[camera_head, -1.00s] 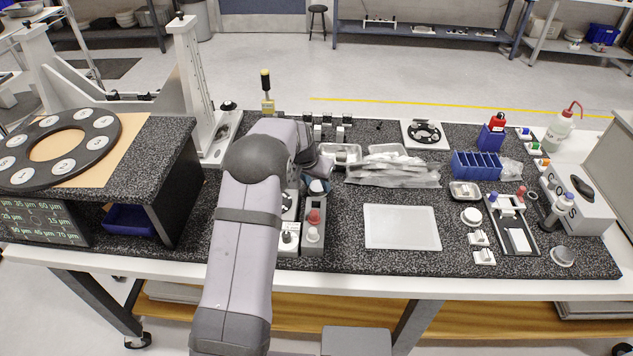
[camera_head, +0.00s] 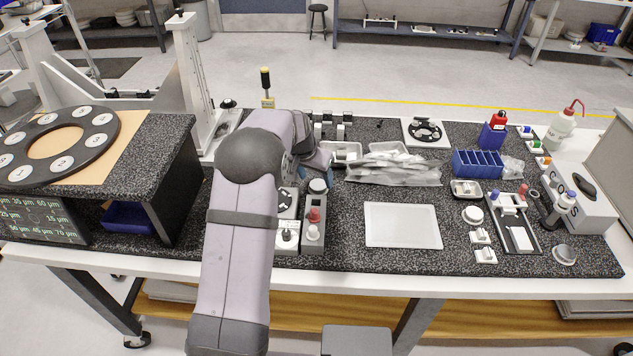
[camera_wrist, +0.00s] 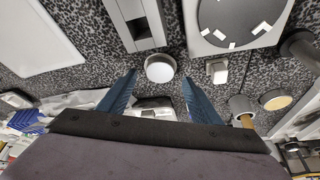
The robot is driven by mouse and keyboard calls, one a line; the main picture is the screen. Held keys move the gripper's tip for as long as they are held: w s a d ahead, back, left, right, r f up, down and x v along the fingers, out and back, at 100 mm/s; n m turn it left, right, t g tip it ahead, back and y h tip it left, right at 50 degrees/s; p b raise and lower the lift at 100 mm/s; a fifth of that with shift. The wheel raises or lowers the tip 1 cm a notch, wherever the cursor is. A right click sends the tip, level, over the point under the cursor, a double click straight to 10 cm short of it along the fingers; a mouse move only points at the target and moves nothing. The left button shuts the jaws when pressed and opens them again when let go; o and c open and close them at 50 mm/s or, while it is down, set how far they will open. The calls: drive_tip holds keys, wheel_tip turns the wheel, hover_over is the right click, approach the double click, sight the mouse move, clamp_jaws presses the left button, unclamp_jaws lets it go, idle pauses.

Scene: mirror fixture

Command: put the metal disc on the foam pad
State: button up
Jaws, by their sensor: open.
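A round pale-grey disc with a metallic-looking side, which I take for the metal disc, stands at the far end of a grey block (camera_head: 313,232) in the head view (camera_head: 318,186). In the wrist view the disc (camera_wrist: 160,68) lies just ahead of the gap between my fingertips, touching neither finger visibly. My gripper (camera_wrist: 158,79) is open, its two blue fingers spread with nothing between them. In the head view my arm partly hides the gripper. A flat white rectangle with a thin rim, probably the foam pad (camera_head: 402,225), lies right of the block, empty.
Left of the block stand a plate and a white box with a black knob (camera_head: 287,236). Behind the pad lie clear bags (camera_head: 395,170). A blue divided bin (camera_head: 477,164) and a black tray (camera_head: 512,222) stand to the right. Another grey disc (camera_head: 563,254) lies at front right.

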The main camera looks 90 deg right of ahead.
drive_tip(key=b+v, duration=0.2)
drive_tip(key=v, duration=0.7)
drive_tip(key=shift+r, duration=0.15)
